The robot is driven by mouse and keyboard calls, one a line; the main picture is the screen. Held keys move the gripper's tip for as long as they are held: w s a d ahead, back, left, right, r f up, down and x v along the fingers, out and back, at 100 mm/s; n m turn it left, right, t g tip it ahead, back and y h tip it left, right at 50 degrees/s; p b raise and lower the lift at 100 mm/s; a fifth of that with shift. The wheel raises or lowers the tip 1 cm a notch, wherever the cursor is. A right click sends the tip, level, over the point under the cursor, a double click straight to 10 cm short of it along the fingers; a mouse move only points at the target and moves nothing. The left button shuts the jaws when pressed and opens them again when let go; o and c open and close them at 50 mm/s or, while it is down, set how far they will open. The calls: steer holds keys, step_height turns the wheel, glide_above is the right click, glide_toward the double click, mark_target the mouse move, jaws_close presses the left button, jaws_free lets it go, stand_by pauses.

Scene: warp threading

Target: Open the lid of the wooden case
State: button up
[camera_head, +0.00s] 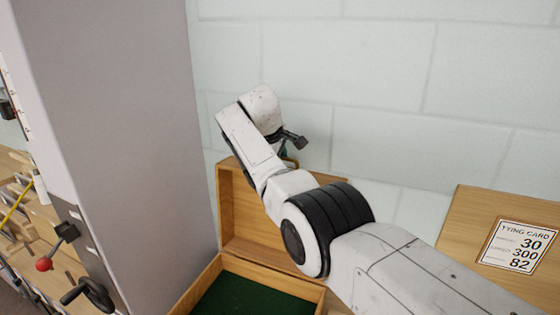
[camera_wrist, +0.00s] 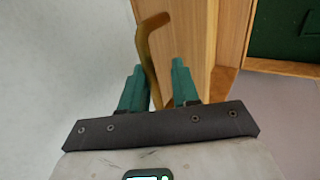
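The wooden case (camera_head: 207,282) stands at the bottom centre of the head view, with a dark green floor (camera_head: 245,298) showing inside. Its lid (camera_head: 236,205) is raised and stands upright at the back; my arm hides its right part. My gripper (camera_head: 289,157) is at the lid's top edge, mostly hidden behind my wrist. In the wrist view, the two green fingers of my gripper (camera_wrist: 157,82) are apart. A bent brass-coloured handle (camera_wrist: 150,48) stands between them, with a gap to the right finger. The lid's wood (camera_wrist: 188,45) is just beyond them.
A pale block wall (camera_head: 380,80) is close behind the case. A wooden board with a tying card (camera_head: 518,246) stands at the right. A tall grey column (camera_head: 115,120) is on the left, with a red-knobbed lever (camera_head: 58,250) and a dark crank (camera_head: 88,294).

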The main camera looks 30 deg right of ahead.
steer(key=b+v, duration=0.2)
steer(key=v, duration=0.8)
steer(key=shift+b, duration=0.35)
steer(key=shift+d+r, duration=0.15)
